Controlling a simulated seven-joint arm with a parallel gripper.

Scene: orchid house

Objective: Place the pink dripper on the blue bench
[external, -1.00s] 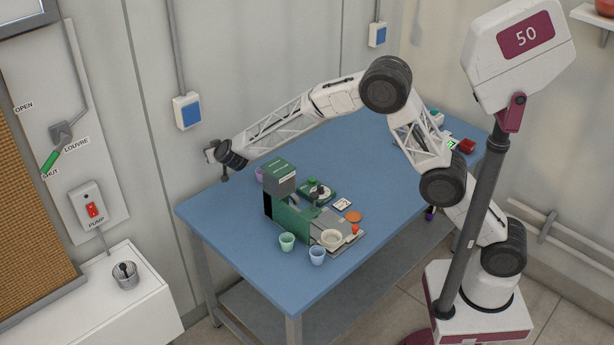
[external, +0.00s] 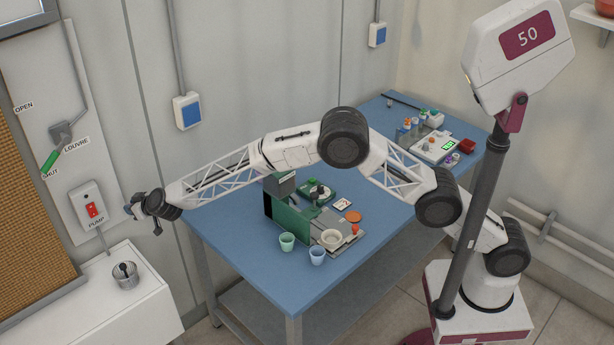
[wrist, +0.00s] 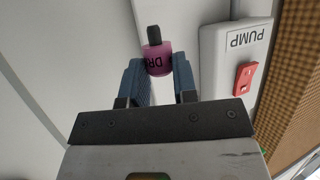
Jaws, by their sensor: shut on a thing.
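The pink dripper (wrist: 157,62), a small pink bottle with a dark cap and dark lettering, is between the two blue-grey fingers of my gripper (wrist: 158,76) in the wrist view. The gripper is shut on it. In the external view my gripper (external: 138,210) is at the far left, off the bench's left edge, near the wall and above the white cabinet. The dripper cannot be made out there. The blue bench (external: 388,220) stands to the right, partly hidden by my arm.
A pump switch box (external: 92,208) is on the wall close to my gripper; it also shows in the wrist view (wrist: 235,65). A green and grey machine (external: 285,218), a green cup (external: 287,241) and a blue cup (external: 317,255) stand on the bench. The bench's front right is clear.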

